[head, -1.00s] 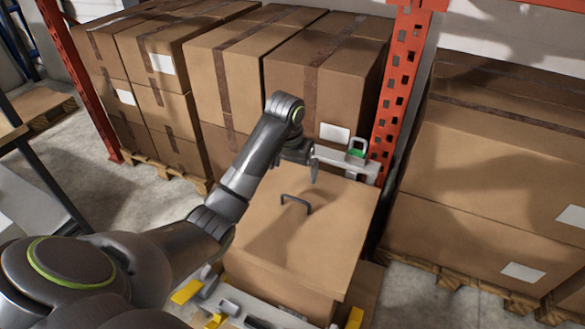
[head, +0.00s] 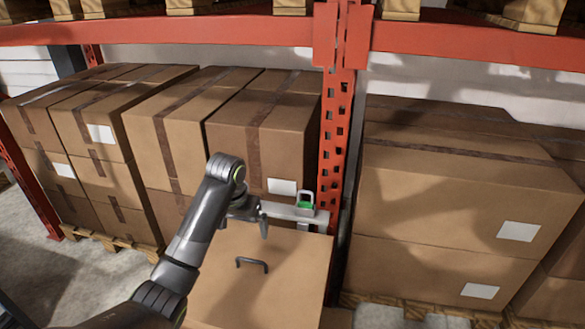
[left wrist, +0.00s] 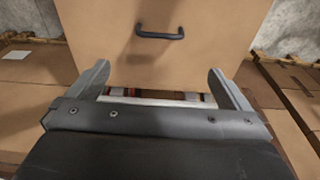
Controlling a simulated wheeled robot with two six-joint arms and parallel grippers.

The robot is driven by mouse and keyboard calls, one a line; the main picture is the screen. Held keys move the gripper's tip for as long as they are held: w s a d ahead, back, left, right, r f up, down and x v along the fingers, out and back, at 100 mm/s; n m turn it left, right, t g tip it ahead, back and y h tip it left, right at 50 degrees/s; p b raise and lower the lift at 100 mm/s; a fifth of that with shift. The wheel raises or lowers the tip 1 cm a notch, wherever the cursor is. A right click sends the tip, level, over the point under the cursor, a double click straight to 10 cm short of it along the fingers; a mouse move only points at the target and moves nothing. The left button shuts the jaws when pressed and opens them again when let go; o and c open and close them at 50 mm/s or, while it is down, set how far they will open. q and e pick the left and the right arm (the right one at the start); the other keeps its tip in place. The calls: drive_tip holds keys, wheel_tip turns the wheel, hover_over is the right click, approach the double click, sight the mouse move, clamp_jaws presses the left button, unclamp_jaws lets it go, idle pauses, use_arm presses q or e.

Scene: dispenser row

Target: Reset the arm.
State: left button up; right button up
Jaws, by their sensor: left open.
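My left arm comes in from the lower left of the head view, and its gripper (head: 262,221) is above the brown box with a dark handle, near its back edge. In the left wrist view the two fingers (left wrist: 158,78) are spread wide with nothing between them. The dark handle (head: 252,264) sits on the brown box (head: 290,292); it also shows at the top of the left wrist view (left wrist: 159,35), beyond the fingertips and apart from them. My right gripper is in neither view.
A grey bar with a padlock-shaped piece with green on it (head: 306,201) lies just right of the gripper. A red rack post (head: 335,130) stands behind it. Stacked cartons (head: 262,130) fill the back left, and more cartons (head: 440,200) stand at right on pallets.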

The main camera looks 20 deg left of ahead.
use_arm(q)
drive_tip(key=s+f+t, duration=0.1)
drive_tip(key=s+f, duration=1.1)
drive_tip(key=s, duration=0.5)
drive_tip(key=s+r+t+y, duration=0.1)
drive_tip(key=s+y, duration=0.1)
drive_tip(key=s, duration=1.7)
wheel_tip(320, 180, down, 24)
drive_tip(key=a+g, duration=0.1)
drive_tip(key=a, duration=0.1)
drive_tip(key=s+d+f+g+h, duration=0.1)
drive_tip(key=s+f, duration=1.3)
drive_tip(key=f, duration=0.2)
drive_tip(key=shift+s+f+g, duration=0.3)
drive_tip(key=shift+s+f, duration=0.05)
